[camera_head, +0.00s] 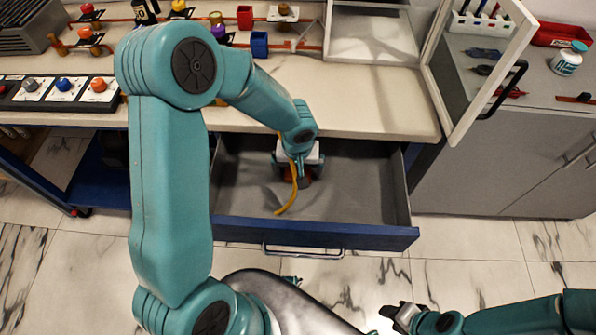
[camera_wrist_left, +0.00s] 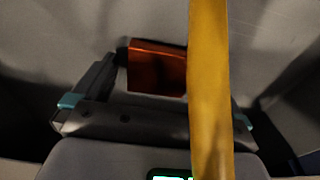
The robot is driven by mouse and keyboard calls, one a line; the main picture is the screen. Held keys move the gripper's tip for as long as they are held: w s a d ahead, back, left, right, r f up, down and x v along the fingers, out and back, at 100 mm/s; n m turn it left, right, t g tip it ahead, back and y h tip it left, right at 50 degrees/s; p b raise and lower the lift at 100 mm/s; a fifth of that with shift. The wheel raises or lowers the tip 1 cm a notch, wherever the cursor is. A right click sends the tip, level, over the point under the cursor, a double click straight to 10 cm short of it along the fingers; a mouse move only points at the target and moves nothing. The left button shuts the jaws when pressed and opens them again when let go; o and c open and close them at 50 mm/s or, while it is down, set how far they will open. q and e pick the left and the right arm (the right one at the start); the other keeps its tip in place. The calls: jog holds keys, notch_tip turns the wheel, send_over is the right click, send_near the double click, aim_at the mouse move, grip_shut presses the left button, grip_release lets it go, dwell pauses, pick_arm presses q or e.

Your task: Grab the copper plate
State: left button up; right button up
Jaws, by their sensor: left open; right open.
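The copper plate (camera_wrist_left: 155,68) lies in the open drawer, a small reddish-brown block in the left wrist view. A yellow cable along my arm crosses the left wrist view and hides part of the right finger and the plate's right edge. My right gripper (camera_head: 398,316) is open and empty at the lower right, over the floor.
The drawer (camera_head: 365,195) is pulled out, with a blue front and a metal handle, otherwise bare inside. The worktop above holds colored knobs, blocks and a button panel (camera_head: 60,92). A glass-doored cabinet (camera_head: 480,70) stands open at right.

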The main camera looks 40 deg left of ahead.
pick_arm(q)
jog(key=shift+f, duration=0.15)
jog(key=shift+c, duration=0.3)
jog(key=c, duration=1)
jog(key=shift+w, duration=0.1)
jog(key=c, duration=0.3)
